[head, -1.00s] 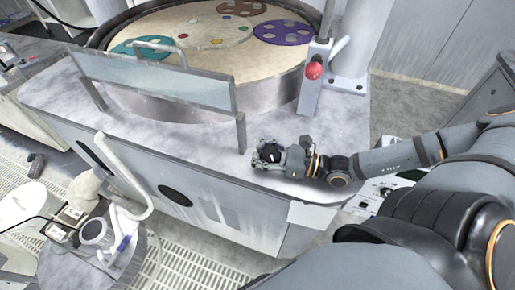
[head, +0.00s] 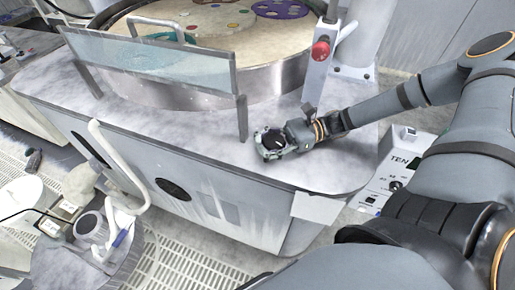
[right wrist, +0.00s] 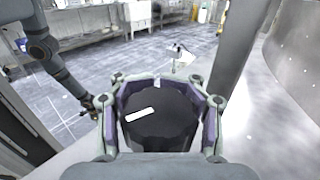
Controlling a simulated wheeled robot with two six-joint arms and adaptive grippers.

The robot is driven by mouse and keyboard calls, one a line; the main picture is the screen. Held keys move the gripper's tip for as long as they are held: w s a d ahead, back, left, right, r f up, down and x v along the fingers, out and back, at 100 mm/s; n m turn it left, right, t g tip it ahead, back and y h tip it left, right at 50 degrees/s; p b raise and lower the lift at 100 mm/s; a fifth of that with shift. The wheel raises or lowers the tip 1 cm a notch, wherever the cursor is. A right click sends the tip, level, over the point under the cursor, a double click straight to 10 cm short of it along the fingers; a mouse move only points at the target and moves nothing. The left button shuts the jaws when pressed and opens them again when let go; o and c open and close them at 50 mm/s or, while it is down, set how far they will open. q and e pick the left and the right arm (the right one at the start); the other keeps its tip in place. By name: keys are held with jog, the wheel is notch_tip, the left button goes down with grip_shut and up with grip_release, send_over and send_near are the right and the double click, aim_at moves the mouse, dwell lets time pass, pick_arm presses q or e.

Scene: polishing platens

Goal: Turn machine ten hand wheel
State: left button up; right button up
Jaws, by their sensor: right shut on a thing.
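The hand wheel (head: 273,141) is a dark round knob at the front edge of the grey machine top, below the splash screen's right post. In the right wrist view, the black wheel (right wrist: 150,132) fills the space between the fingers and bears a short white mark on its face. My right gripper (head: 270,146) is shut around the wheel; its fingers (right wrist: 160,90) enclose both sides. A control box (head: 398,170) marked "TEN" shows partly behind my right arm. My left arm, with a small gripper end (right wrist: 93,104), shows at the left of the right wrist view; its jaws are too small to read.
A clear splash screen (head: 155,62) stands left of the wheel, before the round platen basin (head: 275,82). A post with a red button (head: 320,50) stands behind. A hose and round container (head: 90,228) stand lower left. Open floor (right wrist: 75,75) lies beyond the wheel.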

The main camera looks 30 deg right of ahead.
jog(key=shift+s+n+g+b, duration=0.25)
jog(key=shift+n+g+b, duration=0.65)
jog(key=shift+g+b, duration=0.8)
jog(key=shift+b, duration=0.1)
jog(key=shift+s+r+n+g+b, duration=0.1)
jog(key=shift+r+n+g+b, duration=0.15)
jog(key=shift+n+g+b, duration=0.25)
dwell(1.4)
jog(key=o, duration=0.8)
jog(key=shift+d, duration=0.1)
jog(key=o, duration=0.5)
jog(key=shift+s+d+f, duration=0.1)
